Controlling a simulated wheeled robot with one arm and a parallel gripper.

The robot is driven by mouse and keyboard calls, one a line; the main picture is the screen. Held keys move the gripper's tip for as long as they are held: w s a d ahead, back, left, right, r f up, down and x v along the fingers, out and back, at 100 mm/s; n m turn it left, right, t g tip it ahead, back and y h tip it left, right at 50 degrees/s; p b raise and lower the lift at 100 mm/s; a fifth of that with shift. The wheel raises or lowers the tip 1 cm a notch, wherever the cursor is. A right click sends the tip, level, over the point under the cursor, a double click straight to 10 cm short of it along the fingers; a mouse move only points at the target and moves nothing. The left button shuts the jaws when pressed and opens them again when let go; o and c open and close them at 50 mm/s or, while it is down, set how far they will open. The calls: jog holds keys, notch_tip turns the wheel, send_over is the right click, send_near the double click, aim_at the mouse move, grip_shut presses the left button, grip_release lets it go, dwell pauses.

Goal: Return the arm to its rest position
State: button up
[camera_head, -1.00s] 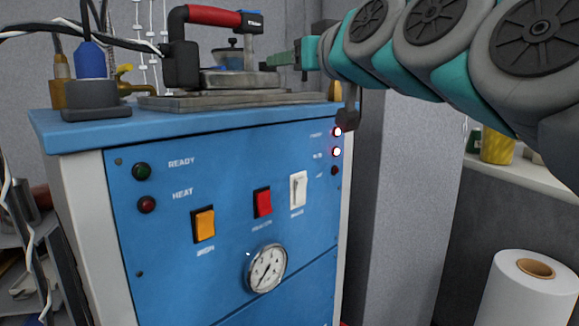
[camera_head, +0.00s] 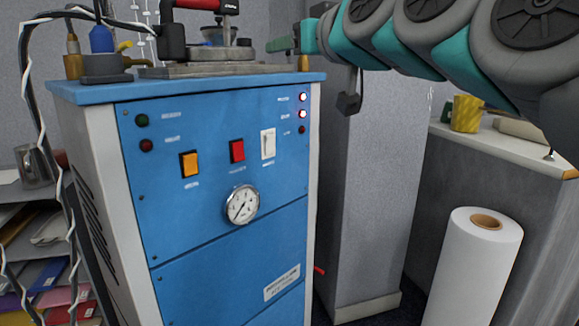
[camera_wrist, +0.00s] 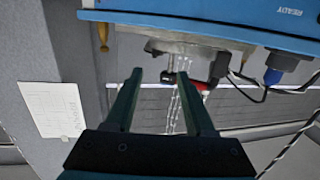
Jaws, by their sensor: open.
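My arm reaches in from the upper right of the head view, with its grey and teal links stretched toward the blue machine. My gripper (camera_head: 283,45) is at the far end of the arm, near the top right of the machine. In the wrist view my gripper (camera_wrist: 160,75) shows two dark teal fingers spread apart with nothing between them. Beyond the fingers in that view are the machine's metal plate and the iron's red and black handle. The gripper appears apart from them.
The blue machine (camera_head: 215,225) carries an iron with a red handle (camera_head: 208,5) on a metal plate (camera_head: 205,69). A grey pillar (camera_head: 370,190) stands to its right. A white paper roll (camera_head: 470,275), a counter (camera_head: 510,150) and a yellow cup (camera_head: 466,112) are further right. Shelves (camera_head: 45,218) are at left.

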jog(key=s+d+f+m+g+h, duration=0.1)
jog(key=s+d+f+g+h, duration=0.15)
jog(key=f, duration=0.85)
jog(key=s+d+f+g+h, duration=0.1)
jog(key=s+f+g, duration=0.25)
jog(key=f, duration=0.75)
jog(key=s+d+f+m+g+h, duration=0.1)
jog(key=s+d+f+g, duration=0.15)
jog(key=f, duration=0.85)
jog(key=s+d+f+m+g+h, duration=0.1)
jog(key=s+d+f+g, duration=0.3)
jog(key=s+f, duration=0.4)
jog(key=s+d+f+m+g+h+p, duration=0.1)
jog(key=s+d+f+g, duration=0.3)
jog(key=s+f, duration=0.5)
jog(key=s+m+g+h, duration=0.1)
jog(key=s, duration=0.5)
jog(key=shift+s+d+m+p, duration=0.2)
jog(key=shift+d+m+p, duration=0.1)
jog(key=shift+f, duration=0.1)
